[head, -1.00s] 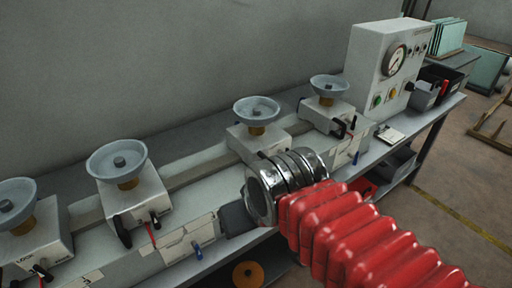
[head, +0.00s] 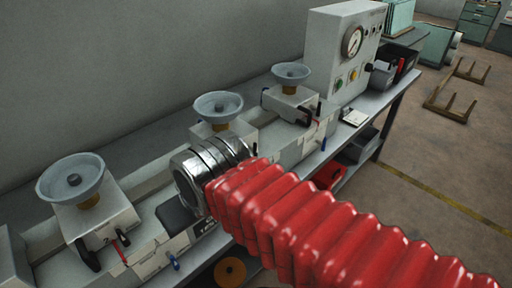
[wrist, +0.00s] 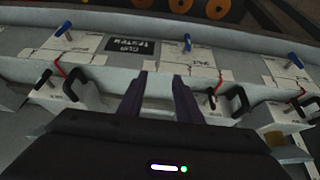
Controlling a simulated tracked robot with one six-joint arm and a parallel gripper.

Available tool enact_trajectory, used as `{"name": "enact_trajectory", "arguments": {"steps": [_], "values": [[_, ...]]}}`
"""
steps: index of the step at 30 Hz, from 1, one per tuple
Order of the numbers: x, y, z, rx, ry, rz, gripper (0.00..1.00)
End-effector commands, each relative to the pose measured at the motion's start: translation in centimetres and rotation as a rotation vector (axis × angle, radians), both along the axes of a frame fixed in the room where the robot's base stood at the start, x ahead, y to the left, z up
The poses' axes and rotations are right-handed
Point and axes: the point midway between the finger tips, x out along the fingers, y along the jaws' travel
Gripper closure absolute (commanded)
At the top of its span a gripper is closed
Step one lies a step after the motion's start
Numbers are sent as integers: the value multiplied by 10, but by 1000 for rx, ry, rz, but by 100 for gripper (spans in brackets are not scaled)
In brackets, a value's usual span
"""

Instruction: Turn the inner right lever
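Several grey units with round dishes stand along the bench, each with a small black lever and a red lever on its front. In the head view the near unit has a black lever (head: 87,255) and a red lever (head: 122,242); a blue lever (head: 174,262) is below. The far unit has a black lever (head: 304,120). In the wrist view, black levers (wrist: 239,101) and (wrist: 71,86) stand on either side of my gripper (wrist: 160,80). Its two dark fingers are apart with nothing between them. I cannot tell which is the inner right lever.
A control box with a gauge (head: 335,50) and black bins (head: 398,62) stand at the bench's far end. My red sleeve covers much of the bench front in the head view. Open floor (head: 430,160) lies to the right, with a wooden frame (head: 455,90).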

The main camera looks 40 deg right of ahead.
Motion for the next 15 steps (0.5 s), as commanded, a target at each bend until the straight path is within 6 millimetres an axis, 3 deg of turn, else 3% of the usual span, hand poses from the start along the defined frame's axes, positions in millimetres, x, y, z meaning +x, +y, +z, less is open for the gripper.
{"name": "enact_trajectory", "arguments": {"steps": [8,15], "values": [[37,-18,31,10,-51,-47,68],[95,-83,82,3,-151,-137,68]]}}
